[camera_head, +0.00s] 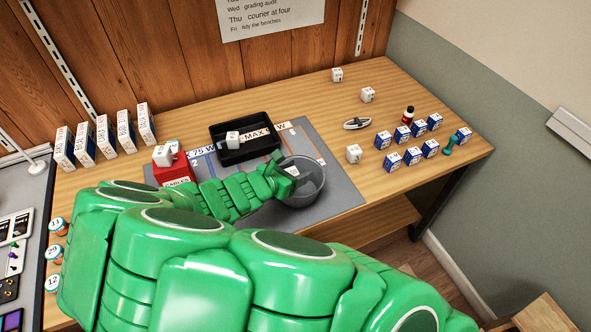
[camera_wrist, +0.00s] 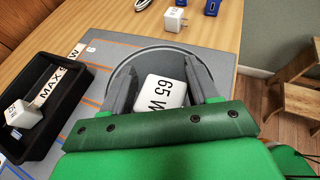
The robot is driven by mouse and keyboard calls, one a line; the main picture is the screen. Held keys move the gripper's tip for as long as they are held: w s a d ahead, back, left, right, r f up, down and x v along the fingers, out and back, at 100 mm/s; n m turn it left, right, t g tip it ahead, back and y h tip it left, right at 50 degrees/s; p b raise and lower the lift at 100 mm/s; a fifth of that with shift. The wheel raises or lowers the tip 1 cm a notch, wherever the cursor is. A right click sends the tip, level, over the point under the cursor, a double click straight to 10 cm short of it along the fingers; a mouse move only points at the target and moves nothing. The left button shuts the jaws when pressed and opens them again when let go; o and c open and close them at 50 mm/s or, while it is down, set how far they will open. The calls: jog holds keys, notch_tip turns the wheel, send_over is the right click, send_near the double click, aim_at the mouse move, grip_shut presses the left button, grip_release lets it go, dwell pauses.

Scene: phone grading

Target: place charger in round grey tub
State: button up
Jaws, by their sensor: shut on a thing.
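My gripper (camera_head: 287,177) is at the round grey tub (camera_head: 318,178), over its left part. In the wrist view my two fingers (camera_wrist: 162,92) are shut on a white charger (camera_wrist: 166,93) marked 65 W. The charger shows against the tub's inside, within the rim (camera_wrist: 155,45). A small white part of the charger (camera_head: 292,170) also shows in the head view. I cannot tell whether it touches the tub floor.
The tub stands on a grey mat (camera_head: 335,195). Left of it are a black tray (camera_head: 262,154) holding another white charger (camera_head: 233,138) and a red cables box (camera_head: 180,179). White chargers (camera_head: 353,153) and several blue boxes (camera_head: 392,160) stand to the right.

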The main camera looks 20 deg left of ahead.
jog(key=shift+f, duration=0.5)
jog(key=o, duration=1.1)
jog(key=shift+r, duration=0.4)
jog(key=shift+s+a+r, duration=0.1)
jog(key=shift+s+r, duration=0.1)
jog(key=shift+r, duration=0.1)
jog(key=shift+v, duration=2.5)
